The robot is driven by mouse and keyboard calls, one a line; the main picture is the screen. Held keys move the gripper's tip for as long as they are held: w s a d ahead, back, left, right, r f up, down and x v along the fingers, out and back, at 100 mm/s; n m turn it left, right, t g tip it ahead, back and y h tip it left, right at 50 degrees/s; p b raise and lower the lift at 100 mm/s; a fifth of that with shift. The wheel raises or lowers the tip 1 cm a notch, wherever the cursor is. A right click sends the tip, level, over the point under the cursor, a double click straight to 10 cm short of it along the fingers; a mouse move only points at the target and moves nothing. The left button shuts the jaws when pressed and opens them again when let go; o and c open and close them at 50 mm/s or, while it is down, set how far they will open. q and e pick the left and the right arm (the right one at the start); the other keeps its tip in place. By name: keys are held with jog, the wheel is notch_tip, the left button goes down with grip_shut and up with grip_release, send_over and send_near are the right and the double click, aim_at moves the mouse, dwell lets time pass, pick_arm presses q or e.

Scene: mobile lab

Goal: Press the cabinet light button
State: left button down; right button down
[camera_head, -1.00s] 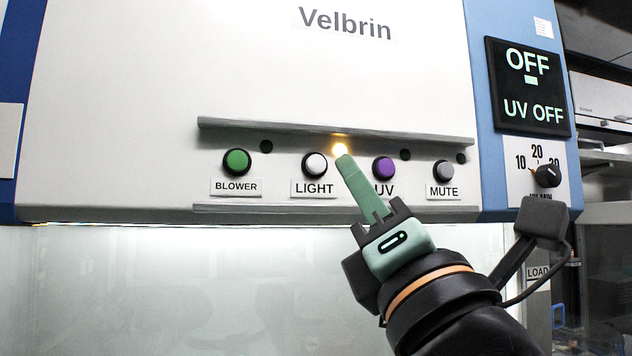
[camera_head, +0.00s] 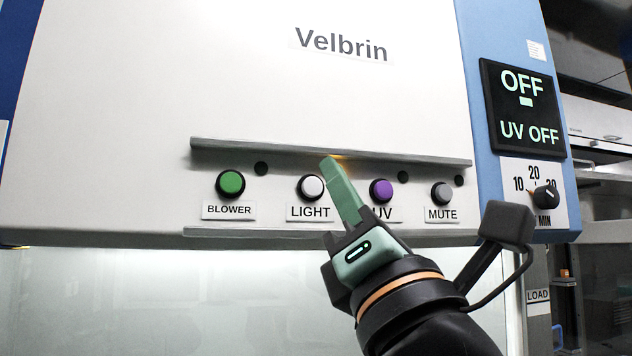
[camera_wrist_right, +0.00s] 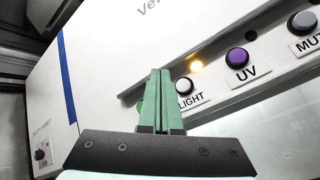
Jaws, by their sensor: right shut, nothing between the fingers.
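The white light button (camera_head: 311,187) sits above its LIGHT label (camera_head: 310,212) on the cabinet front, between the green and purple buttons. My right gripper (camera_head: 328,165) is shut and empty. In the head view its green fingertips overlap the panel just right of and above the light button. I cannot tell whether they touch the panel. In the right wrist view the shut fingers (camera_wrist_right: 160,75) point at the panel, with the light button (camera_wrist_right: 184,86) just to their right. My left gripper is not in view.
The green BLOWER (camera_head: 230,184), purple UV (camera_head: 381,191) and grey MUTE (camera_head: 442,194) buttons share the row. A ledge (camera_head: 250,150) runs above them. A lit amber lamp (camera_wrist_right: 196,65) shows in the wrist view. A display (camera_head: 525,108) reads OFF and UV OFF.

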aim_at(321, 191)
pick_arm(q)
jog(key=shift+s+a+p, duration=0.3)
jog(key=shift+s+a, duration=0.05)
pick_arm(e)
jog(key=shift+w+a, duration=0.3)
jog(key=shift+w, duration=0.55)
jog(key=shift+w+a, duration=0.25)
jog(key=shift+w, duration=0.65)
jog(key=shift+w+a, duration=0.3)
jog(key=shift+w, duration=0.55)
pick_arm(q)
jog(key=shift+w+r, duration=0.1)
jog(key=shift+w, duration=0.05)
pick_arm(e)
jog(key=shift+w+a, duration=0.1)
jog(key=shift+w, duration=0.3)
jog(key=shift+w+a, duration=0.15)
jog(key=shift+w, duration=0.3)
dwell(0.4)
jog(key=shift+s, duration=0.1)
jog(key=shift+s+d+f, duration=0.1)
jog(key=shift+s+d, duration=0.1)
jog(key=shift+s, duration=0.55)
